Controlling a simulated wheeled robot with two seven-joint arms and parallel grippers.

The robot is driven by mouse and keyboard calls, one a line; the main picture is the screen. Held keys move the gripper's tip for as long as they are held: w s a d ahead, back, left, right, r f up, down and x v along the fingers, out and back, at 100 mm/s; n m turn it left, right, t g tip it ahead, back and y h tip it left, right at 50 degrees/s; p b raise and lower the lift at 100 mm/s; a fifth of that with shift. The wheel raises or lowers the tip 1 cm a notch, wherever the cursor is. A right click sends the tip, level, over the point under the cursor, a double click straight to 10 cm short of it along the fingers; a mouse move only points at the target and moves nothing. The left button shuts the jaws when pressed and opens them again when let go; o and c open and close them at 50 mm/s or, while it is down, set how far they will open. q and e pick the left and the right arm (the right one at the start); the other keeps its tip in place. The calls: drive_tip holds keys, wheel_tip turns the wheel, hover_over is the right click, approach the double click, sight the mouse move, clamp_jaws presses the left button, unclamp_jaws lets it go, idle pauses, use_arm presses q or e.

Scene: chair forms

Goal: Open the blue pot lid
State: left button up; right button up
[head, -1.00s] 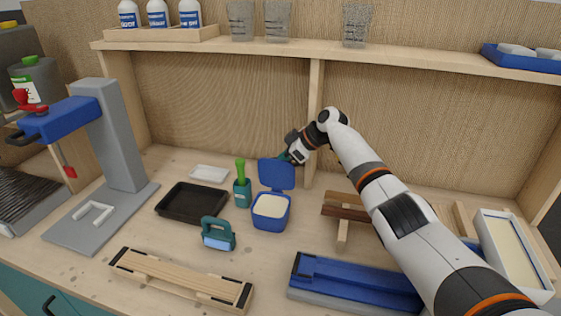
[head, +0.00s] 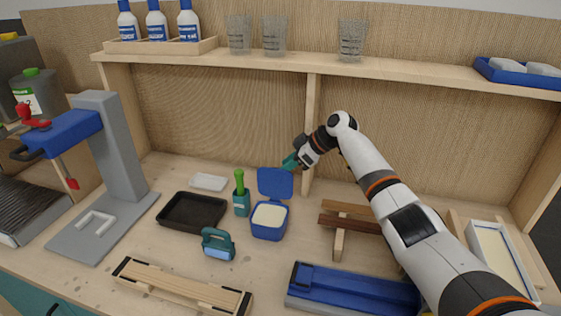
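The blue pot (head: 268,233) stands on the workbench near the middle of the head view, with pale cream contents showing. Its blue lid (head: 275,183) stands raised at the pot's back edge, roughly upright. My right gripper (head: 290,162), with green-teal fingertips, is just above and right of the lid's top right corner, seemingly apart from it. The fingers are small and seen from the side, so their opening is unclear. My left gripper is not in view.
A green-handled brush in a teal holder (head: 241,198) stands left of the pot. A black tray (head: 192,211) and a teal-handled tool (head: 218,244) are nearby. A wooden rack (head: 341,235) stands right; a blue fixture (head: 352,289) lies in front. A shelf (head: 402,72) spans above.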

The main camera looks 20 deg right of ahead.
drive_tip(key=p+v, duration=0.4)
drive_tip(key=v, duration=0.4)
drive_tip(key=shift+c, duration=0.4)
